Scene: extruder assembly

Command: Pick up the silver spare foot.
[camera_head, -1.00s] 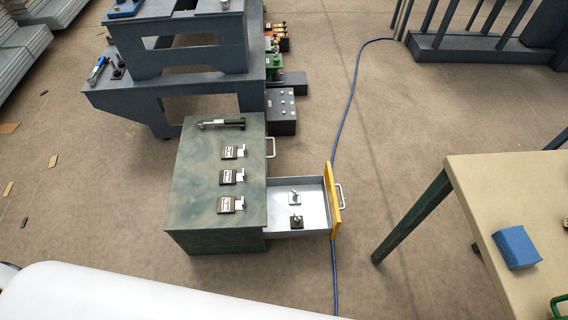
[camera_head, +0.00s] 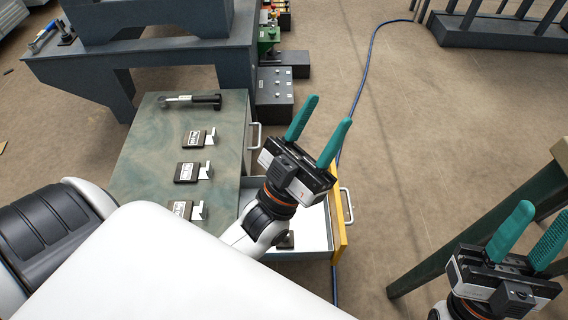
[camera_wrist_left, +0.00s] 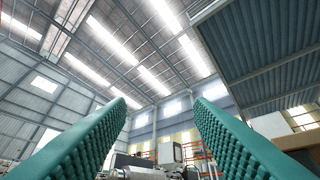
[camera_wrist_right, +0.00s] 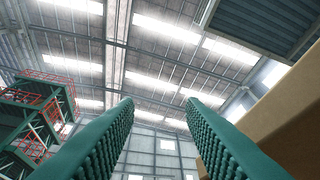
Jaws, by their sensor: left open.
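The pulled-out drawer (camera_head: 314,232) of the green cabinet has a yellow front and a pale inside. A dark foot (camera_head: 287,241) shows partly in it, below my left wrist. The silver spare foot is not visible now, with my left arm and gripper covering part of the drawer. My left gripper (camera_head: 331,110) is open and empty, fingers pointing up and away, above the drawer. My right gripper (camera_head: 543,212) is open and empty at the lower right, beside the table. Both wrist views look up at the roof between spread teal fingers.
The green cabinet top (camera_head: 147,150) bears several dark plates with silver feet and a black-and-silver tool (camera_head: 192,101). A grey bench (camera_head: 165,62) stands behind. A table with a green leg (camera_head: 480,238) is at the right. Floor between drawer and table is clear.

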